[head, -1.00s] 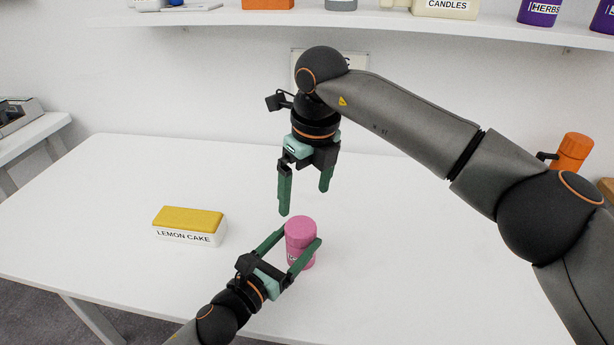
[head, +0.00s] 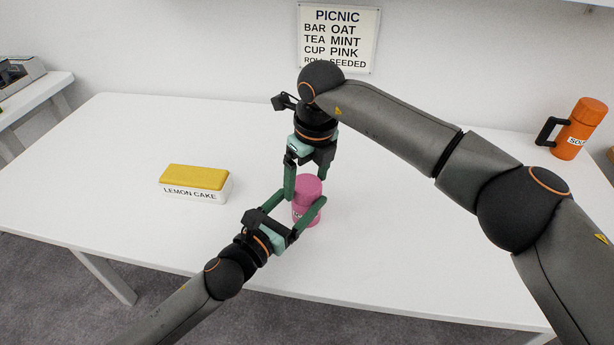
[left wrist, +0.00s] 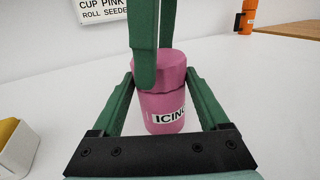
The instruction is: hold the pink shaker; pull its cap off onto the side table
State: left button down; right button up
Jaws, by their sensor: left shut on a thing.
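The pink shaker (head: 307,213) stands upright on the white table, with its pink cap (head: 309,186) on top. In the left wrist view the shaker's body (left wrist: 158,102) carries a label starting "ICIN", and the cap (left wrist: 172,65) sits on it. My left gripper (head: 304,202) is shut on the shaker from the front left, a finger on each side. My right gripper (head: 306,187) points down from above, its fingers apart on either side of the cap. One finger covers part of the cap; whether they touch it I cannot tell.
A lemon cake box (head: 195,185) with a yellow top lies left on the white table (head: 120,150). An orange mug-like flask (head: 578,130) stands at the far right. A side table (head: 35,100) is at the far left. A "PICNIC" sign (head: 338,38) hangs on the wall.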

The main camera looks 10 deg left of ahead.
aim_at(303, 182)
jog(key=c, duration=1.2)
jog(key=shift+r, duration=0.1)
jog(key=shift+r, duration=0.1)
jog(key=shift+a+r, duration=0.15)
jog(key=shift+r, duration=1.2)
jog(key=shift+c, duration=0.2)
jog(key=shift+r, duration=0.15)
grip_shut()
jog(key=shift+r, duration=0.35)
dwell(0.4)
